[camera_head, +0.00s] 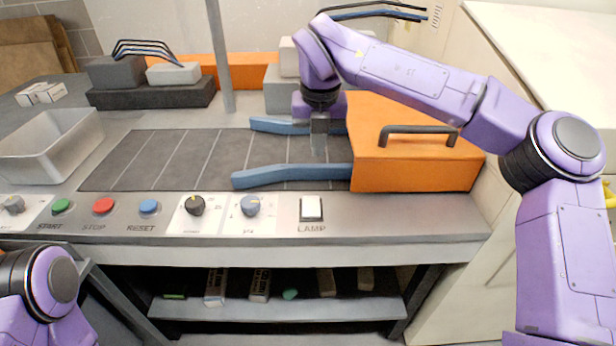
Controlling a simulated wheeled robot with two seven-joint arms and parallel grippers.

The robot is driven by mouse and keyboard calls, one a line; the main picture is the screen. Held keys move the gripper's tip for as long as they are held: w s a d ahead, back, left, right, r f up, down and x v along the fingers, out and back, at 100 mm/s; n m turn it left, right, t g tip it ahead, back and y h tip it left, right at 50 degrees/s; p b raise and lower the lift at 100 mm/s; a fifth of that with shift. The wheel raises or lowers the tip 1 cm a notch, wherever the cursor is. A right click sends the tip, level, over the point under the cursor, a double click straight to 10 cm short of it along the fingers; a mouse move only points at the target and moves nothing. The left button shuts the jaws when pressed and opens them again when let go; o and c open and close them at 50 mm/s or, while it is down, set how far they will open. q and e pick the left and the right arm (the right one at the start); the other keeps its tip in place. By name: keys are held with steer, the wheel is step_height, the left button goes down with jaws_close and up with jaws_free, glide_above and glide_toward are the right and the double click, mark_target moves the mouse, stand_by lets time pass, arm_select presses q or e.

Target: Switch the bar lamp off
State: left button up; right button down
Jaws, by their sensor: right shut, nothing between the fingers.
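The lamp switch is a white rocker (311,208) in a dark frame, above the printed word LAMP at the right of the front control strip. My right gripper (319,148) points down above the dark slatted bed, behind the switch and apart from it. Its fingers are shut with nothing between them. My left arm shows only at the lower left corner, and its gripper is out of view. The bar lamp itself cannot be made out, so I cannot tell whether it is lit.
The strip also has a grey-blue knob (251,205), a black knob (195,205), and blue (149,207), red (103,206) and green (61,206) buttons. Blue rails (290,176) and an orange box (415,165) with a black handle flank the gripper. A grey post (219,60) rises behind.

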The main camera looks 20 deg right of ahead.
arm_select(q)
steer(key=shift+s+r+p, duration=0.25)
steer(key=shift+r+p, duration=0.6)
steer(key=shift+r, duration=0.1)
arm_select(e)
glide_toward(316, 198)
steer(key=f, duration=0.3)
steer(key=w+f, duration=0.1)
steer(key=f, duration=0.2)
steer(key=shift+w+f, duration=0.2)
steer(key=shift+f, duration=0.15)
steer(key=shift+d, duration=0.1)
